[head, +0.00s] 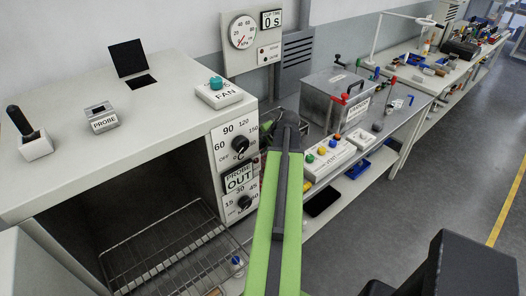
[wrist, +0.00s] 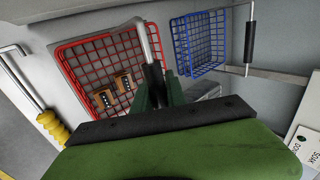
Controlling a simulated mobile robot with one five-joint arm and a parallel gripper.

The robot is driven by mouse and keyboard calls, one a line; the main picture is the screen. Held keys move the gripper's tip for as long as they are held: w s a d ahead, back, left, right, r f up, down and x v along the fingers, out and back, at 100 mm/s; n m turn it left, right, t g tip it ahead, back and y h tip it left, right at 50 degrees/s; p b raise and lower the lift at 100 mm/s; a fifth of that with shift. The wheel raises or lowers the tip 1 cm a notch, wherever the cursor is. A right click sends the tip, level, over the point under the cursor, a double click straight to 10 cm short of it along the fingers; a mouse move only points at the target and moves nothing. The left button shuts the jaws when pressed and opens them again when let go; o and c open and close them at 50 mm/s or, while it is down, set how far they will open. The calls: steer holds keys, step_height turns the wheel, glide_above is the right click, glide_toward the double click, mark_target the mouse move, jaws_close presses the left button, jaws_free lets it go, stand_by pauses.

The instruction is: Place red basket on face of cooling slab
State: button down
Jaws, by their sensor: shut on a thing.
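The red basket (wrist: 66,72) is a wire-mesh tray in the upper left of the wrist view, with a few small brown connectors (wrist: 124,82) in it. My gripper (wrist: 158,88) is at the basket's near right side, shut on its dark handle grip, from which a pale metal rod (wrist: 147,42) rises. In the head view my green arm reaches away from me and hides the gripper and most of the basket. I cannot make out the cooling slab for certain; a grey surface shows under and around the basket in the wrist view.
A blue wire basket (wrist: 200,45) stands right of the red one. A yellow-handled tool (wrist: 52,126) lies at left. In the head view an open oven with a wire rack (head: 165,250) is at left, and a metal box (head: 336,98) and button panel (head: 328,158) are at right.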

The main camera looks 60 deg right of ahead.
steer(key=shift+f, duration=0.1)
steer(key=c, duration=1.3)
jaws_free()
steer(key=shift+c, duration=0.2)
steer(key=p+v, duration=1)
steer(key=v, duration=0.2)
